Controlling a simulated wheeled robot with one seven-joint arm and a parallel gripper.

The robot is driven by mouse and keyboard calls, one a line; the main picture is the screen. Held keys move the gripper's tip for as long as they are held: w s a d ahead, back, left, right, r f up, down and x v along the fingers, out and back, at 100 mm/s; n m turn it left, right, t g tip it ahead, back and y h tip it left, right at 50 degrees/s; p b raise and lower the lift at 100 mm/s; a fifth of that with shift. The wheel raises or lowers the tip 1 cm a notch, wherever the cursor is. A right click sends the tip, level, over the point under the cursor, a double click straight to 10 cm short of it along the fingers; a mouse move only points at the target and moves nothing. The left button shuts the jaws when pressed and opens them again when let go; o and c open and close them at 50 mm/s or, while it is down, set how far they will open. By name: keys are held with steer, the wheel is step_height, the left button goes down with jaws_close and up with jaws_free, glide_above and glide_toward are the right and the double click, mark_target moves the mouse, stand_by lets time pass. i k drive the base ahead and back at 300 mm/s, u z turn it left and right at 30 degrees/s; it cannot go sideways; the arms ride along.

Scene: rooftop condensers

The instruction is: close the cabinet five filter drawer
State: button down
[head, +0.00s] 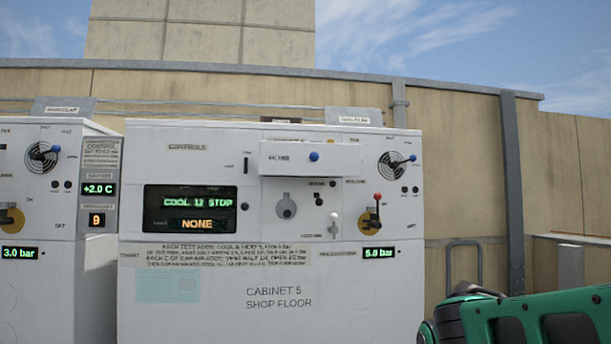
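Cabinet five (210,272) is a white unit lettered "CABINET 5 SHOP FLOOR" in the middle of the head view. Its filter drawer (285,159) is a white box with a blue knob (314,156), high on the panel right of centre. The drawer front appears to stand out from the panel; how far is hard to tell from straight on. A green and black link of my arm (515,318) shows at the lower right, apart from the drawer in the picture. My gripper is outside the view.
Below the drawer are a round grey lock (287,206) and a white lever (333,224). A red-knobbed lever (376,207) and a blue-tipped vent dial (393,164) sit to the right. A display (190,211) reads "COOL 12 STOP, NONE". Another cabinet (45,290) stands at left.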

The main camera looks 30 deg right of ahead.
mark_target(276, 158)
steer(key=i, duration=0.85)
steer(key=z, duration=0.05)
